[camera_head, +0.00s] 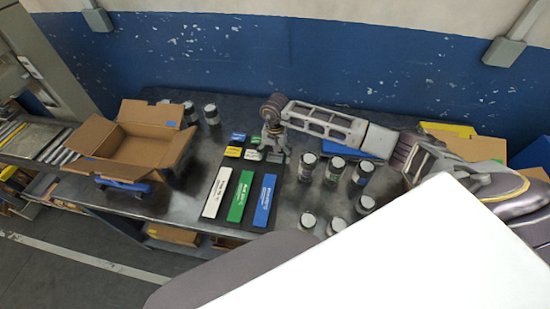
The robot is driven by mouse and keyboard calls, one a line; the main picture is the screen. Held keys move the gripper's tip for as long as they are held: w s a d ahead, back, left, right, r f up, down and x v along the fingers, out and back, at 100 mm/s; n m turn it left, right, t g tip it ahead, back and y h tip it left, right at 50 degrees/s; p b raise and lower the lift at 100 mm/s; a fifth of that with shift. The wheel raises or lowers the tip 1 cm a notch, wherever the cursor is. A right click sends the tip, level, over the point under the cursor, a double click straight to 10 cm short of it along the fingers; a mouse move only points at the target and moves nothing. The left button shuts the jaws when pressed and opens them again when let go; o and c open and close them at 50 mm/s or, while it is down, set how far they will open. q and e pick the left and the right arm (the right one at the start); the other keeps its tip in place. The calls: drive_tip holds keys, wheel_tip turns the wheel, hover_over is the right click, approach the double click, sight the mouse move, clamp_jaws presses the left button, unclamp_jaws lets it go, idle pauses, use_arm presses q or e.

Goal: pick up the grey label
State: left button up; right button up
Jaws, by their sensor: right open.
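Several small labels lie in two columns on the dark mat (268,171). A pale label that looks grey or white (252,154) lies in the nearer row, just left of my right gripper (276,153). A yellow label (233,152) lies to its left, a blue label (238,137) at far left and a green label (255,140) behind it. My right gripper points down over the right side of the small labels, open, with nothing seen in it. It may hide part of another label. Whether it touches anything is unclear. My left gripper is out of view.
Long white (216,192), green (240,197) and blue (264,200) strips lie in front of the labels. Several lidded jars (334,171) stand to the right. An open cardboard box (128,170) stands at left. A blue wall (240,57) is behind the table.

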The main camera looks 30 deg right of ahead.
sight(275, 157)
drive_tip(key=shift+c, duration=0.2)
drive_tip(key=c, duration=0.7)
drive_tip(key=shift+r, duration=0.1)
idle(0.3)
drive_tip(key=shift+r+p, duration=0.2)
drive_tip(key=shift+p, duration=0.35)
drive_tip(key=shift+w+r, duration=0.1)
drive_tip(key=shift+r, duration=0.3)
wheel_tip(275, 157, up, 9)
drive_tip(key=b, duration=0.2)
